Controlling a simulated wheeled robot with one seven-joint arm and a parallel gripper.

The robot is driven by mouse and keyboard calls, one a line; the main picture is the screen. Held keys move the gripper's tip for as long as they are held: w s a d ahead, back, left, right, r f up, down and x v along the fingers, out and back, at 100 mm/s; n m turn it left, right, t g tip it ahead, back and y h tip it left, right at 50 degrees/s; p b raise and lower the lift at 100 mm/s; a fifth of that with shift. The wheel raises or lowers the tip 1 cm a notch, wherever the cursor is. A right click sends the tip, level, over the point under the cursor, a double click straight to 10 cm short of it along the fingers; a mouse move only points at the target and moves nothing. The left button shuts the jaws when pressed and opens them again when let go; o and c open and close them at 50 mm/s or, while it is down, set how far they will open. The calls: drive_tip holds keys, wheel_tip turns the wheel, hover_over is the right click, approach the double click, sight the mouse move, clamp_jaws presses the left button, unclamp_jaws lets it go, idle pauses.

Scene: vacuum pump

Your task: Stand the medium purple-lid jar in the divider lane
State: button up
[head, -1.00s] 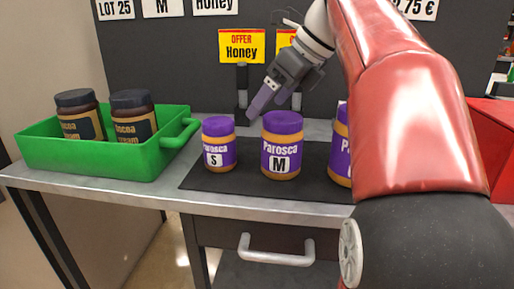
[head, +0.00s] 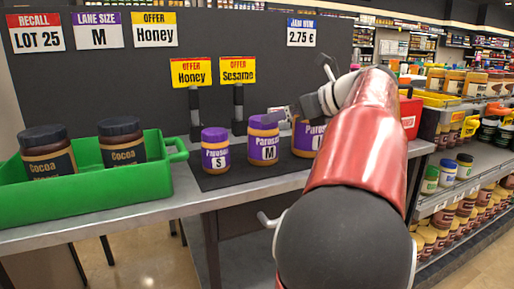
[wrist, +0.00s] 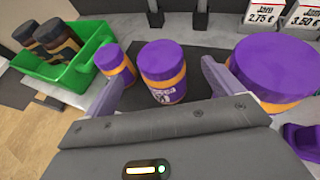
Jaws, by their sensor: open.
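The medium jar (head: 264,142), with a purple lid and an "M" label, stands upright on the dark mat (head: 232,174) between a small "S" jar (head: 215,150) and a large jar (head: 303,138). My gripper (wrist: 162,82) is open and empty. In the wrist view the medium jar (wrist: 163,62) shows between its purple fingers, with the small jar (wrist: 115,62) left and the large jar (wrist: 268,70) right. In the head view the fingers are by the medium jar's upper right and partly hidden. I cannot make out a divider lane.
A green tray (head: 100,190) with two dark-lidded cocoa jars stands left on the counter. Offer sign posts (head: 238,105) rise behind the jars. A sign (head: 98,30) reads "Lane size M". A stocked shelf (head: 465,165) and a red box (head: 410,113) are at right.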

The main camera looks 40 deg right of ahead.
sight(263, 140)
drive_tip(key=x, duration=0.7)
drive_tip(key=shift+w+a+f+b, duration=0.1)
drive_tip(key=shift+w+f+b, duration=0.05)
drive_tip(key=shift+w+b, duration=0.15)
drive_tip(key=shift+f, duration=0.1)
drive_tip(key=c, duration=2)
